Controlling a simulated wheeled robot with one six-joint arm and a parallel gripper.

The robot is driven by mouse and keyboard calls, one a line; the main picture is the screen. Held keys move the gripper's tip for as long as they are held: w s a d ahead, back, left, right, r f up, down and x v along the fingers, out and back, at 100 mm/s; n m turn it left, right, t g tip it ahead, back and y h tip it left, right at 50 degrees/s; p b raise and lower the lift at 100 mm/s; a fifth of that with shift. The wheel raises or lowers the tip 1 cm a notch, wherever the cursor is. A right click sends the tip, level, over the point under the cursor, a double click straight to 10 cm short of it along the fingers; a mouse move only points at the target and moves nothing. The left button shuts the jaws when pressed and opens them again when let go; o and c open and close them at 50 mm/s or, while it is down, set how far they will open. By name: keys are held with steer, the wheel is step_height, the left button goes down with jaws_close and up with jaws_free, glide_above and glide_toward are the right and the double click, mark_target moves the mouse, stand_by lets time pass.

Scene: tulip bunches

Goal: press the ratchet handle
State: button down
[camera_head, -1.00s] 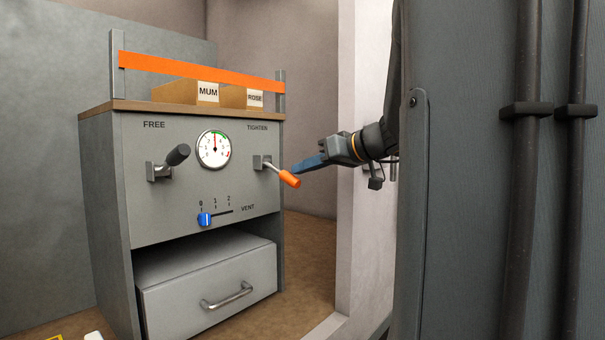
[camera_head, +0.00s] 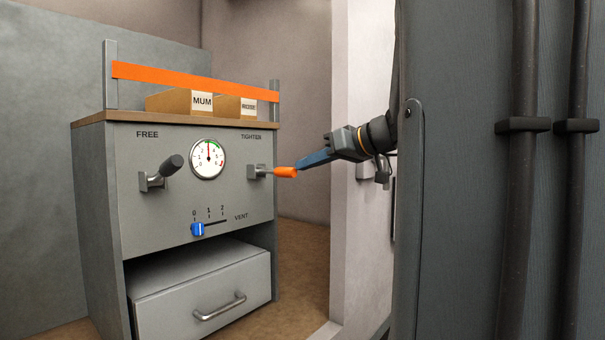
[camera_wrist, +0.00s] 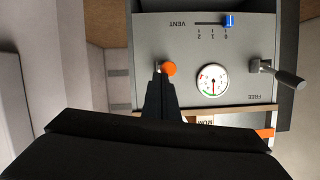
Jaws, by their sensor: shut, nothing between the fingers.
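The ratchet handle with an orange grip (camera_head: 286,172) sticks out from the grey cabinet front under the word TIGHTER. It lies about level in the head view. Its orange end (camera_wrist: 169,68) shows just beyond my fingertips in the wrist view. My gripper (camera_head: 300,166) is shut and empty, its tips right at the outer end of the orange grip. I cannot tell whether they touch. In the wrist view my gripper (camera_wrist: 163,82) covers part of the handle's mount. A round gauge (camera_head: 208,159) sits left of the handle, its needle pointing about straight up.
A dark-grip lever (camera_head: 172,164) sits under FREE. A blue VENT slider (camera_head: 198,229) stands near 0. A drawer (camera_head: 205,295) juts out below. Boxes (camera_head: 178,102) stand on top behind an orange band (camera_head: 195,82). A pale wall edge (camera_head: 350,230) is right of the cabinet.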

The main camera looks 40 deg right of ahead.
steer(key=s+d+f, duration=0.1)
steer(key=s+d, duration=0.1)
steer(key=s, duration=0.6)
steer(key=shift+s+d+f, duration=0.15)
steer(key=shift+s+d, duration=0.05)
steer(key=shift+d, duration=0.05)
stand_by(0.5)
steer(key=a+f+g+y, duration=0.1)
steer(key=a+f+g, duration=0.2)
steer(key=a+f, duration=0.45)
steer(key=a+f+g+y, duration=0.1)
steer(key=a+f+g, duration=0.25)
steer(key=a, duration=0.65)
steer(key=a+f+g, duration=0.2)
steer(key=a+f, duration=0.4)
steer(key=a, duration=0.2)
steer(key=s+a+f+n+g+h, duration=0.2)
steer(key=s+a+f+g+h, duration=0.3)
steer(key=s+a+f, duration=1.05)
steer(key=s+d+r+m+h+p, duration=0.1)
steer(key=d+r+m+p, duration=0.2)
steer(key=d+r+p, duration=0.8)
step_height(320, 180, up, 2)
steer(key=p, duration=1)
steer(key=shift+s+d, duration=0.2)
steer(key=shift+d, duration=0.1)
